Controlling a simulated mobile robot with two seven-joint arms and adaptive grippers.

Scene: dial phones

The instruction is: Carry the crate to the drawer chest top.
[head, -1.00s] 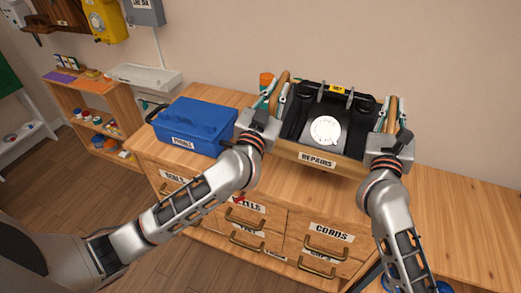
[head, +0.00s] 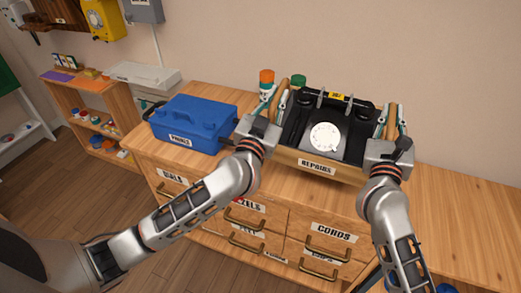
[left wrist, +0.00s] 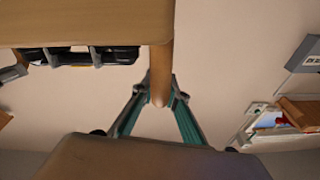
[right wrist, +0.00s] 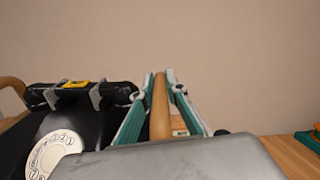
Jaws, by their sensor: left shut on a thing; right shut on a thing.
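The wooden crate (head: 284,159), labelled REPAIRS, is above the front part of the drawer chest top (head: 215,165). I cannot tell whether its base touches the top. A black dial phone (head: 325,137) sits in it and also shows in the right wrist view (right wrist: 55,150). My left gripper (head: 271,106) is shut on the crate's left handle, a wooden bar in the left wrist view (left wrist: 160,70). My right gripper (head: 392,120) is shut on the right handle, which stands between the fingers in the right wrist view (right wrist: 160,110). The crate looks about level.
A blue lidded box (head: 195,122) stands on the chest to the left of the crate. An orange-capped bottle (head: 267,79) and a green-capped one (head: 298,81) stand behind the crate.

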